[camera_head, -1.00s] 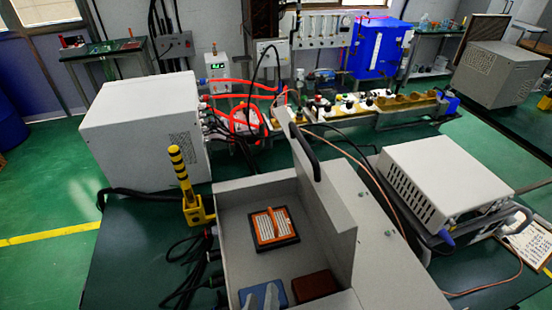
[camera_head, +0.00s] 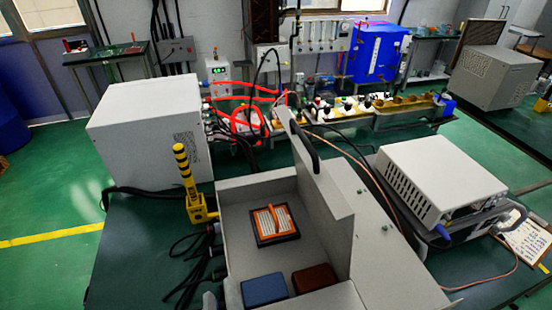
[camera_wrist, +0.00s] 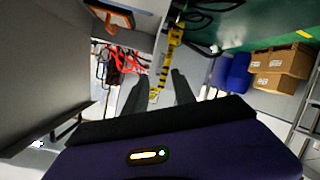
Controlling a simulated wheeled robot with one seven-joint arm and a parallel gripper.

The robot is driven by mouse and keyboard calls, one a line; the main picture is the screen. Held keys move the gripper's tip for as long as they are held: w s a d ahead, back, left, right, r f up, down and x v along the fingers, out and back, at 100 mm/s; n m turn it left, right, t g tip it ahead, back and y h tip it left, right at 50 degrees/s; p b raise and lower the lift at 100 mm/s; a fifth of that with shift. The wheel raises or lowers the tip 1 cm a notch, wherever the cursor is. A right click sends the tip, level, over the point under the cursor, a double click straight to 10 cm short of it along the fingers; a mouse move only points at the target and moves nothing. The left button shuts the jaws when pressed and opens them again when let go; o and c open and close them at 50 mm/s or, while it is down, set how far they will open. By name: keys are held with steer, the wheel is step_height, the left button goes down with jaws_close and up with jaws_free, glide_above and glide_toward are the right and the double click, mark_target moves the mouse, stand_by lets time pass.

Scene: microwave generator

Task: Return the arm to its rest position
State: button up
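My gripper (camera_wrist: 160,88) shows in the wrist view with its two dark fingers apart and nothing between them. In the head view only a small grey tip, likely of my gripper (camera_head: 210,300), shows at the bottom edge, left of the open grey box (camera_head: 318,235). The rest of my arm is out of view. In the box lie an orange-framed piece on a dark plate (camera_head: 261,239), a blue block (camera_head: 264,290) and a dark red block (camera_head: 314,278). The box's upright panel has a black handle (camera_head: 304,150).
A yellow-and-black post (camera_head: 186,172) stands just left of the box, with black cables near it. A large grey cabinet (camera_head: 145,135) is behind. A white unit (camera_head: 440,185) stands at right. Cardboard boxes (camera_wrist: 281,62) show in the wrist view. Green floor is clear at left.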

steer(key=s+d+y, duration=0.1)
steer(key=s+d, duration=0.1)
steer(key=d, duration=0.1)
steer(key=s+d+y, duration=0.1)
steer(key=s+d, duration=0.1)
steer(key=d, duration=0.1)
steer(key=s+d+y, duration=0.2)
steer(key=d, duration=0.1)
steer(key=shift+d+f+m+t, duration=0.2)
steer(key=shift+f+m+t, duration=0.1)
steer(key=shift+t, duration=0.1)
steer(key=s+d+m+h, duration=0.4)
steer(key=s+d, duration=0.3)
steer(key=d, duration=0.3)
steer(key=s+d+f+m+h, duration=0.1)
steer(key=s+d+m+h, duration=0.3)
steer(key=s+d, duration=0.3)
steer(key=d, duration=0.3)
steer(key=shift+s+m+t, duration=0.3)
steer(key=shift+s, duration=0.1)
steer(key=shift+d+f, duration=0.1)
steer(key=shift+f, duration=0.05)
